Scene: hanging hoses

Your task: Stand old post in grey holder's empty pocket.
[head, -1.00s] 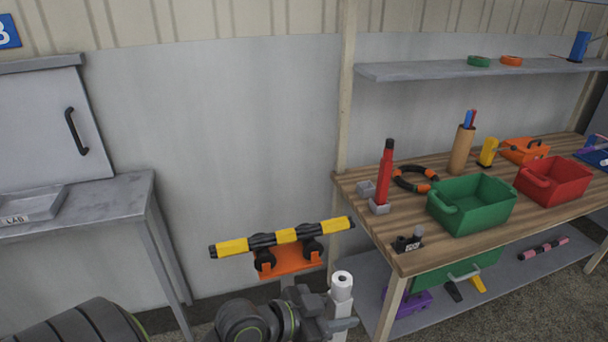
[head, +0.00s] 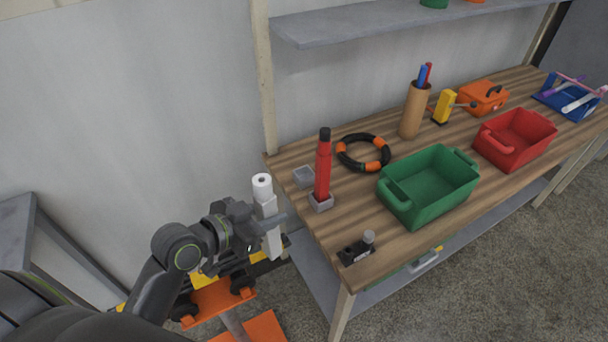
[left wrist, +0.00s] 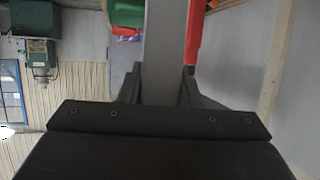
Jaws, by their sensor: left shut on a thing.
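My left gripper (head: 268,222) is shut on a white post (head: 263,190), the old post by its look. It holds the post nearly upright, off the bench's left end. In the left wrist view the post (left wrist: 163,50) runs pale grey between the fingers. The grey holder shows an empty pocket (head: 303,177) at the bench's left edge. Its other pocket (head: 321,204) holds a red post (head: 323,168) with a black top. The held post is to the left of the holder and apart from it. My right gripper is not in view.
A green bin (head: 395,207), a black and orange ring (head: 344,160) and a small black block (head: 355,252) share the wooden bench. An orange stand (head: 210,298) is below my left arm. A grey shelf (head: 370,28) hangs above the bench.

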